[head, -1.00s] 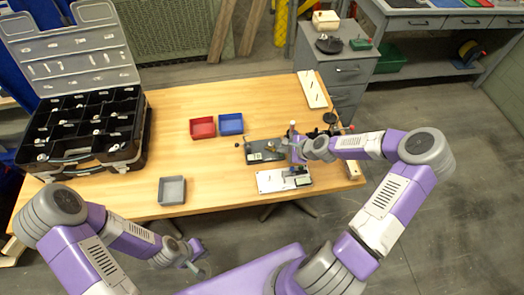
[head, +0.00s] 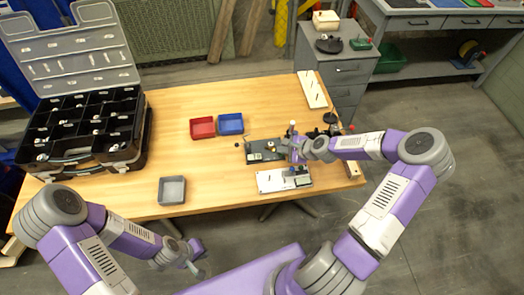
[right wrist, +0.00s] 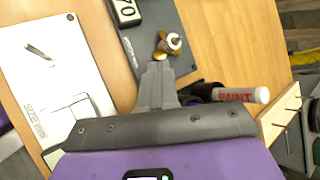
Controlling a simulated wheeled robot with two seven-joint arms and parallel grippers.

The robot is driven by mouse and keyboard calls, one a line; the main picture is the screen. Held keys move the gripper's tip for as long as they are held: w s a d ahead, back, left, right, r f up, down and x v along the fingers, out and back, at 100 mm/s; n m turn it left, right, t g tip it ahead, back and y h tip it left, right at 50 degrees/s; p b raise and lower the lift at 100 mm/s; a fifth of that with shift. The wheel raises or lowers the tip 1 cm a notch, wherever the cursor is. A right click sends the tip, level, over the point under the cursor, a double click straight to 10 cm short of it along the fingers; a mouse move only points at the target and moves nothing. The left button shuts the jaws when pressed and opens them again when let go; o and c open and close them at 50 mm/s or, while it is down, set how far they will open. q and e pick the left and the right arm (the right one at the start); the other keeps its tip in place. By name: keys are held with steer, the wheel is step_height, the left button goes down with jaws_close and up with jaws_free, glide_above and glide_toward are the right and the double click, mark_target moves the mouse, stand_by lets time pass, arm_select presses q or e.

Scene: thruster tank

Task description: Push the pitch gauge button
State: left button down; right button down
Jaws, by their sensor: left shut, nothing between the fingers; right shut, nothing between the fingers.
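A dark plate (head: 256,156) with a small display unit lies on the table's right half; I take it for the pitch gauge. In the right wrist view the dark plate (right wrist: 194,30) carries a black unit (right wrist: 126,12) with a white number display, cut off by the top edge. A small brass propeller (right wrist: 168,46) stands over the plate. My right gripper (right wrist: 157,68) is shut and empty, its tips just beside the propeller; contact is unclear. I cannot make out the button. My left gripper (head: 192,268) is shut and empty, off the table's front edge.
A white plate labelled SIZE (right wrist: 50,75) lies beside the dark plate. A paint marker (right wrist: 240,95) and a pegged wooden rack (right wrist: 282,120) are close to the right gripper. Red (head: 203,127), blue (head: 230,124) and grey (head: 172,190) bins stand further left, with a black organizer case (head: 85,135).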

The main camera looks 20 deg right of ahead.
steer(key=shift+f, duration=0.4)
steer(key=shift+f, duration=0.2)
stand_by(0.3)
steer(key=shift+r+p, duration=0.45)
steer(key=shift+r, duration=0.25)
steer(key=shift+r, duration=0.1)
step_height(320, 180, up, 6)
steer(key=p, duration=0.5)
stand_by(0.5)
